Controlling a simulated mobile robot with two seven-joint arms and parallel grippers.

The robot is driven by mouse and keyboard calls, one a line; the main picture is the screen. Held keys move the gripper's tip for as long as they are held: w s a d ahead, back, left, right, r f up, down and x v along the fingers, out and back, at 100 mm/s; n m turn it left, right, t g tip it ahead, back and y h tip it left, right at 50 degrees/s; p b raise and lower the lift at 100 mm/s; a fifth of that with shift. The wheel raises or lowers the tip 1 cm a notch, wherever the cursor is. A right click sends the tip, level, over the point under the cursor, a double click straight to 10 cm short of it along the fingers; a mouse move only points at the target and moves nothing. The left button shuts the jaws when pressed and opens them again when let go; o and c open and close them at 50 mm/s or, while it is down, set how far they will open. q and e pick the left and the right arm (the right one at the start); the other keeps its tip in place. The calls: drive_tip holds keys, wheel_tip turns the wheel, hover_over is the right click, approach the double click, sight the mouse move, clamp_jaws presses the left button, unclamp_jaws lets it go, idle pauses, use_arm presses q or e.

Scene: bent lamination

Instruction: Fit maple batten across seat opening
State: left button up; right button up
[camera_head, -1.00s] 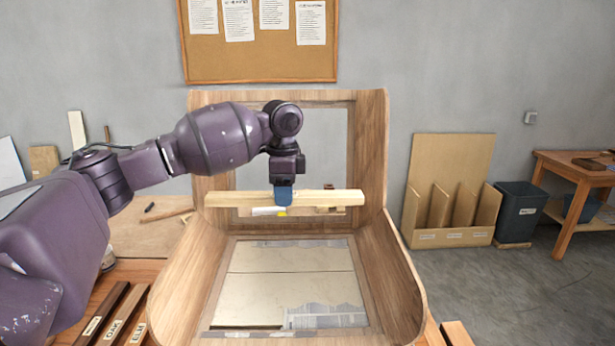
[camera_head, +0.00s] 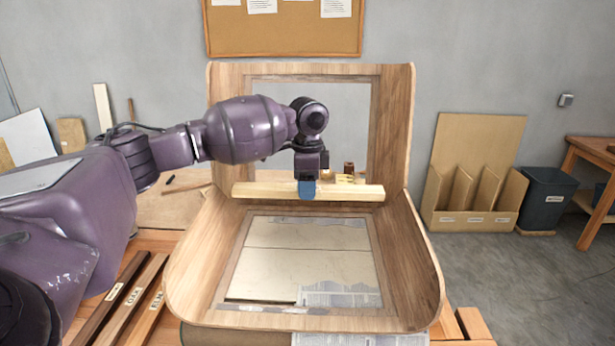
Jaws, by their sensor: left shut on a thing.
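The maple batten (camera_head: 345,193) is a pale straight bar, held level across the width of the chair frame. My left gripper (camera_head: 307,188) is shut on it near its middle, from above. The bent wooden chair shell (camera_head: 196,262) stands on the bench with its back panel upright. The seat opening (camera_head: 300,252) is a rectangle in the seat, with pale sheets and newspaper showing through it. The batten appears near the bend between seat and back, beyond the opening's far edge; I cannot tell if it touches the shell. My right gripper is not in view.
Small wooden items (camera_head: 348,175) show behind the batten through the back opening. A cardboard rack (camera_head: 474,185) and a dark bin (camera_head: 543,200) stand on the floor at right.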

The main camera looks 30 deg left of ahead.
use_arm(q)
drive_tip(key=shift+f, duration=1.4)
wheel_tip(320, 180, down, 4)
drive_tip(key=b, duration=0.6)
drive_tip(key=shift+r+b, duration=0.15)
drive_tip(key=shift+b, duration=0.15)
drive_tip(key=shift+p, duration=0.4)
drive_tip(key=shift+f, duration=2)
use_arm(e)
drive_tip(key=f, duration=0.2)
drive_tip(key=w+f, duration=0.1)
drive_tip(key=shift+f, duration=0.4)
